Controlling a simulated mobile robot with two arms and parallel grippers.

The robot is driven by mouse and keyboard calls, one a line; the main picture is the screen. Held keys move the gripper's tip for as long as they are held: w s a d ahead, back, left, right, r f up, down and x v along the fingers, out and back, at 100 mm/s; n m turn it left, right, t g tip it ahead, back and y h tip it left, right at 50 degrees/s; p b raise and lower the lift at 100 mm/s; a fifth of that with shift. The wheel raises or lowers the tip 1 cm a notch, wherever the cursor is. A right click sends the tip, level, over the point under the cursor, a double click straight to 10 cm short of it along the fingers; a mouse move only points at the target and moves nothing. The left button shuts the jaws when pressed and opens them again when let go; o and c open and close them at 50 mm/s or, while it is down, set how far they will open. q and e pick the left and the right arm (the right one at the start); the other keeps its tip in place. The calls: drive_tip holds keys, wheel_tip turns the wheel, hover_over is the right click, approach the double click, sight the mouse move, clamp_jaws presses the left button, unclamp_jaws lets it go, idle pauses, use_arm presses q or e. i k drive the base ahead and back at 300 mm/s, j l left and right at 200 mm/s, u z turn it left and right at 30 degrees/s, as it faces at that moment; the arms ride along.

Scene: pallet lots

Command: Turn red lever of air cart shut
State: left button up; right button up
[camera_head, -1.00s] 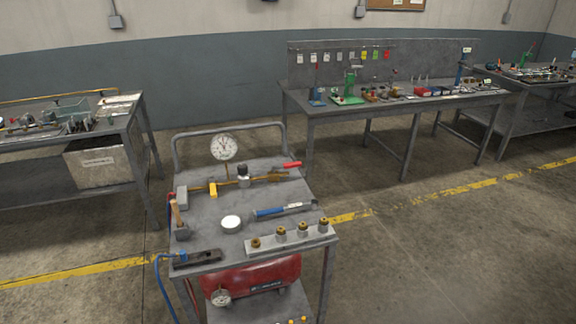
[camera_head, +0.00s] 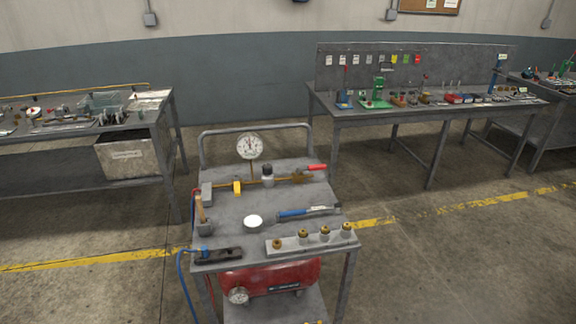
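The air cart (camera_head: 230,221) is a grey metal cart in front of me, a little left of the picture's middle. A brass pipe runs across the back of its top. The red lever (camera_head: 317,167) is at the right end of this pipe, by a brass valve body (camera_head: 299,176). It points right, roughly in line with the pipe. A yellow handle (camera_head: 237,188) sits on the pipe further left. A round dial gauge (camera_head: 249,146) stands above the pipe. Neither of my grippers is in view.
The cart top also holds a hammer (camera_head: 202,218), a white round disc (camera_head: 253,221), a blue-handled tool (camera_head: 305,212) and a block with several brass fittings (camera_head: 311,241). A red tank (camera_head: 270,277) sits below. Workbenches stand left (camera_head: 60,138) and right (camera_head: 430,110). Floor right of the cart is clear.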

sight(318, 167)
drive_tip(key=i+l+u, duration=0.35)
drive_tip(key=l+u, duration=0.15)
drive_tip(key=l, duration=0.25)
drive_tip(key=i+l+u, duration=0.1)
drive_tip(key=l+u, duration=0.15)
drive_tip(key=l, duration=0.15)
